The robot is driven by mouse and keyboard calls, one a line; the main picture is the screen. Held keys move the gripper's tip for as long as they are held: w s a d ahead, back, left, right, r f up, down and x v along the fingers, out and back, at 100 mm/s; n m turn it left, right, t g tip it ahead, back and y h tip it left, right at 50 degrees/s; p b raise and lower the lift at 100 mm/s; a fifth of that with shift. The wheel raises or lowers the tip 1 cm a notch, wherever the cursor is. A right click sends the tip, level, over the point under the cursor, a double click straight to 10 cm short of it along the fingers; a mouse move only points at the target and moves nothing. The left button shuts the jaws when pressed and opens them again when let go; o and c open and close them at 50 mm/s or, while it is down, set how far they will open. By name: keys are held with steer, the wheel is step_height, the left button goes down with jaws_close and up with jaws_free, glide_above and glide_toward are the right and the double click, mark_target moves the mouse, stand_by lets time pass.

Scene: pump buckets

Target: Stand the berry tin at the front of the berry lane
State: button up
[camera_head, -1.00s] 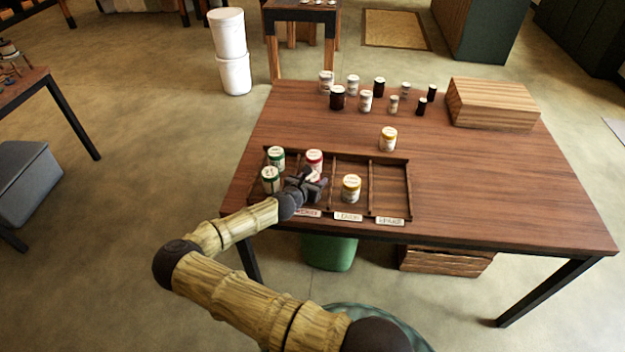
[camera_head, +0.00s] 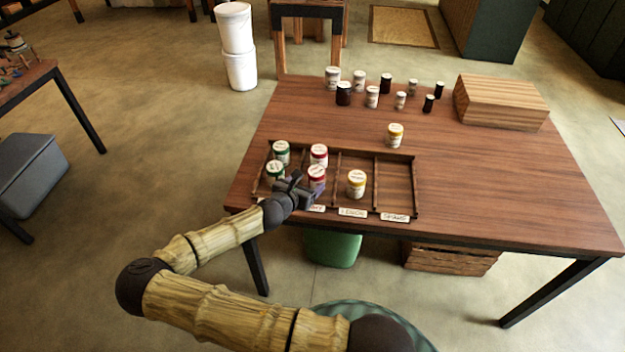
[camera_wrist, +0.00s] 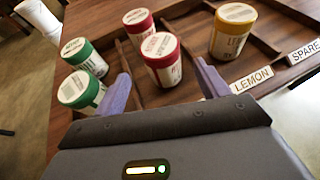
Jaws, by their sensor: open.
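A red tin with a white lid (camera_head: 317,174) stands upright toward the front of the second lane from the left. It also shows in the wrist view (camera_wrist: 162,62), just beyond and between the spread fingers. Another red tin (camera_head: 319,155) stands behind it in the same lane; it also shows in the wrist view (camera_wrist: 138,24). My gripper (camera_head: 309,187) is open and empty at the lane's front, in front of the near red tin. The divided wooden rack (camera_head: 396,184) bears these lanes. The label of the red lane is partly hidden by my gripper.
Two green tins (camera_head: 275,171) fill the left lane. A yellow tin (camera_head: 356,184) stands in the lemon lane, and another (camera_head: 396,134) stands behind the rack. The spare lane is empty. Several jars (camera_head: 372,97) and a wooden box (camera_head: 502,101) stand at the back.

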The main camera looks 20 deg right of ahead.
steer(key=shift+v, duration=1.8)
steer(key=s+f+m+g+y, duration=0.3)
steer(key=s+m+g+y, duration=0.3)
steer(key=s+m, duration=0.8)
steer(key=s+a+r+m+y, duration=0.2)
steer(key=s+a+r+m, duration=0.1)
steer(key=r, duration=0.5)
steer(key=s+a+r+m+y, duration=0.2)
steer(key=s+a+r+m, duration=0.1)
steer(key=a+r+m, duration=0.3)
step_height(320, 180, up, 4)
steer(key=m, duration=0.2)
steer(key=shift+s+f+m+y, duration=0.2)
steer(key=shift+m+y, duration=0.1)
steer(key=shift+a, duration=0.15)
